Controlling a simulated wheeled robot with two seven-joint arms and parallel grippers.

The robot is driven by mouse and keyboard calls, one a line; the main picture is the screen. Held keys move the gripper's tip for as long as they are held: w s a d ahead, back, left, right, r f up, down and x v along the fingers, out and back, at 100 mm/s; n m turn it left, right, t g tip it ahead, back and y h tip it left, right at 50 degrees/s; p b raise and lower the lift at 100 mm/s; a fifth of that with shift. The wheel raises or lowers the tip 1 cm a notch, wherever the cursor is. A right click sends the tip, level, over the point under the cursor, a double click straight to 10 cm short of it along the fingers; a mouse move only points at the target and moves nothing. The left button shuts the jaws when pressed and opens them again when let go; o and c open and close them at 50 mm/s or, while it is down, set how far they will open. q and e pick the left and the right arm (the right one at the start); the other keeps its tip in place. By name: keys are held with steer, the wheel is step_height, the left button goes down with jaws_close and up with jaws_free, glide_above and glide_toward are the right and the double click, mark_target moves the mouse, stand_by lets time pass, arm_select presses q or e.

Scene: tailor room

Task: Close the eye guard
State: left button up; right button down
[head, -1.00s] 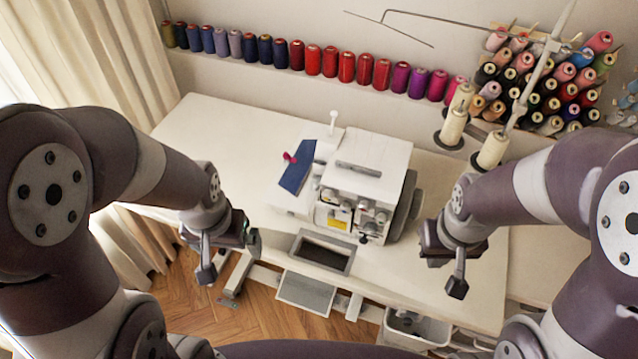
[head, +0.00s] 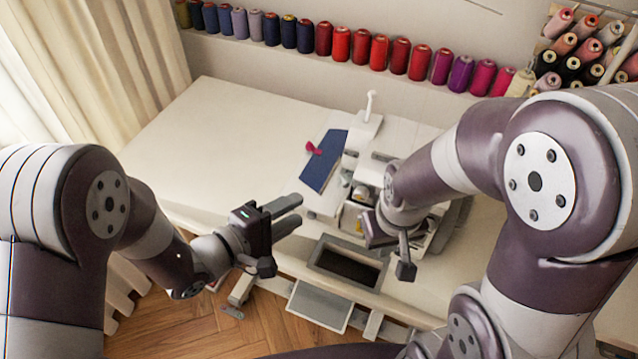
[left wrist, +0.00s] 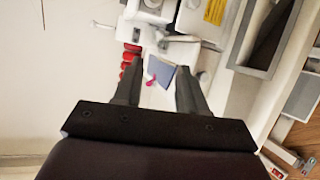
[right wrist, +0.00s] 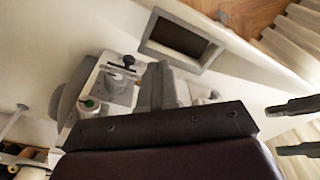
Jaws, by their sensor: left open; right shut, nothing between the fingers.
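The white sewing machine (head: 368,174) stands on the table, partly hidden behind my right arm in the head view. Its front with a yellow label shows in the left wrist view (left wrist: 195,22), and part of it in the right wrist view (right wrist: 122,86). I cannot clearly make out the eye guard or its position. My left gripper (head: 296,212) is open and empty, left of the machine's front and apart from it. My right gripper (right wrist: 160,84) is shut and empty, close in front of the machine; I cannot tell whether it touches.
A blue cloth (head: 324,168) with a pink item lies left of the machine. A grey-framed opening (head: 347,264) is in the table's front. The white table (head: 240,130) is clear at the left. Thread spools (head: 361,46) line the wall.

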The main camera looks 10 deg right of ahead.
arm_select(q)
glide_toward(351, 183)
steer(key=d, duration=0.1)
steer(key=w+d, duration=0.1)
steer(key=d, duration=0.1)
steer(key=w+d, duration=0.1)
steer(key=shift+w+d+r, duration=0.1)
steer(key=shift+d+r, duration=0.05)
steer(key=shift+d, duration=0.05)
jaws_close()
